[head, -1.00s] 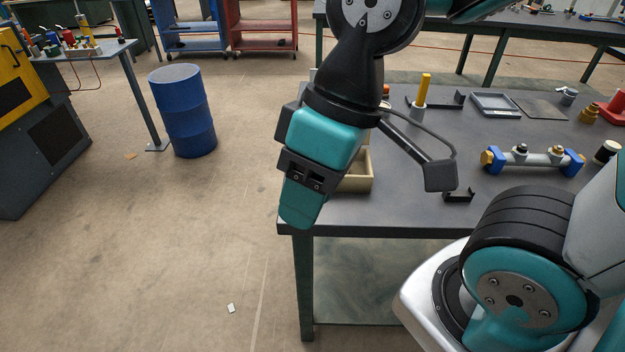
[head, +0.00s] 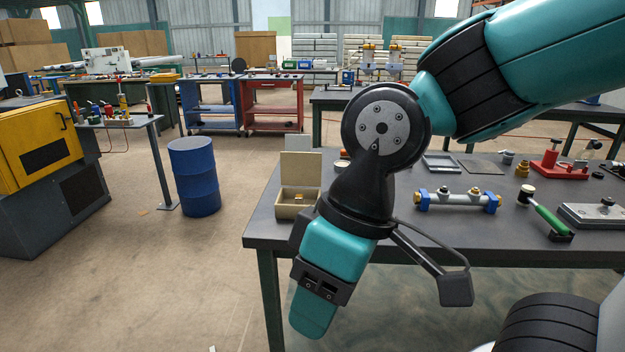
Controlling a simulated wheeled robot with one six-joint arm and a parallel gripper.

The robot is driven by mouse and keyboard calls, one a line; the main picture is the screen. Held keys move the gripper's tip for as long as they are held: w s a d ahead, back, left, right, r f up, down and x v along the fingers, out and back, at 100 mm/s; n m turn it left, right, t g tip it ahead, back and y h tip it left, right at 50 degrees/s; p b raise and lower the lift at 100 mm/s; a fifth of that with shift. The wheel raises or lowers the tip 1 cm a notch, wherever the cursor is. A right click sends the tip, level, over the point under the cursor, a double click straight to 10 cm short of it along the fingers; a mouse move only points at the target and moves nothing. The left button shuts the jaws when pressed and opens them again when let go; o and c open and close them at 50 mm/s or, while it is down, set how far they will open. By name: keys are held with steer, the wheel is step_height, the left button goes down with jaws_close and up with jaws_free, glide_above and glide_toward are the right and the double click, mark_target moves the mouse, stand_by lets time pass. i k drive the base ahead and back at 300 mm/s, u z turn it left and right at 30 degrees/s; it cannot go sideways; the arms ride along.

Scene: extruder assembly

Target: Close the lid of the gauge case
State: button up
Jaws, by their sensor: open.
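The gauge case (head: 295,212) is a small beige box at the left front of the grey workbench. Its lid (head: 301,168) stands up at the back, open. A small yellow-orange item shows inside. My gripper (head: 314,318) points down in front of the bench's front edge, below and slightly right of the case in the picture. It is open and I see nothing in it. Its fingers are seen edge-on, so the gap is hard to see. My wrist covers the case's right front corner.
The workbench (head: 385,238) holds a grey bar with blue end blocks (head: 458,200), a green-handled tool (head: 548,217), a red fixture (head: 557,168) and a grey tray (head: 440,163). A blue barrel (head: 195,178) stands on the floor at left. The floor between is clear.

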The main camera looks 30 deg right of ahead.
mark_target(296, 168)
steer(key=u, duration=0.65)
steer(key=i, duration=5.3)
steer(key=z, duration=4.85)
steer(key=i, duration=1)
steer(key=u, duration=0.05)
